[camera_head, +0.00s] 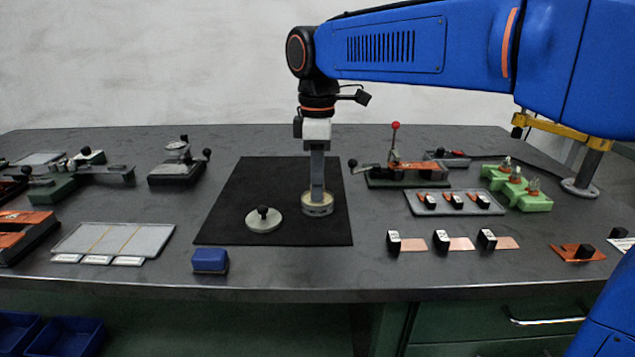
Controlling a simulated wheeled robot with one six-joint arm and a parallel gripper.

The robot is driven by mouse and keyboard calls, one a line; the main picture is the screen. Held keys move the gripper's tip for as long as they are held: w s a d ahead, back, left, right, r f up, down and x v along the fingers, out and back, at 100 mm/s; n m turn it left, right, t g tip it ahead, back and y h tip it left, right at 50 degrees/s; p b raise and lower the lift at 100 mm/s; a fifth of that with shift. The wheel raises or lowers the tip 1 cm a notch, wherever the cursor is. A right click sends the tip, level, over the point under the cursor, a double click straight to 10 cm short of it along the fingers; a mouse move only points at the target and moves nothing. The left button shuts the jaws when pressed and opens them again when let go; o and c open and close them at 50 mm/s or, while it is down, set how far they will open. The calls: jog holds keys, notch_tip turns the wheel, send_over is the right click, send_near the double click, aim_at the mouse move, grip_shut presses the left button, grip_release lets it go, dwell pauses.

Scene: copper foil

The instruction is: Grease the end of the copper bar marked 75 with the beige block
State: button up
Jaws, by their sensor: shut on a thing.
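My gripper (318,197) points straight down over the black mat, its fingertips at the mouth of a round, shallow tin (318,210) with a pale beige inside. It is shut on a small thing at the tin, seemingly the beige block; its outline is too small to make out. The tin's grey lid (264,221) with a black knob lies on the mat to the left. Three flat copper pieces (413,244) (461,243) (507,243) with black-and-white end blocks lie at the front right. Smaller copper pieces (455,200) lie in a grey tray. I cannot read any marking, so I cannot tell which is 75.
Right of the mat (225,220) stand a red-knobbed lever device (395,170) and green blocks (520,190). A blue block (210,261) sits near the front edge. A grey plate (115,240) and other devices (180,163) are left. Bare table lies in front of the mat.

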jog(key=shift+r, duration=3.5)
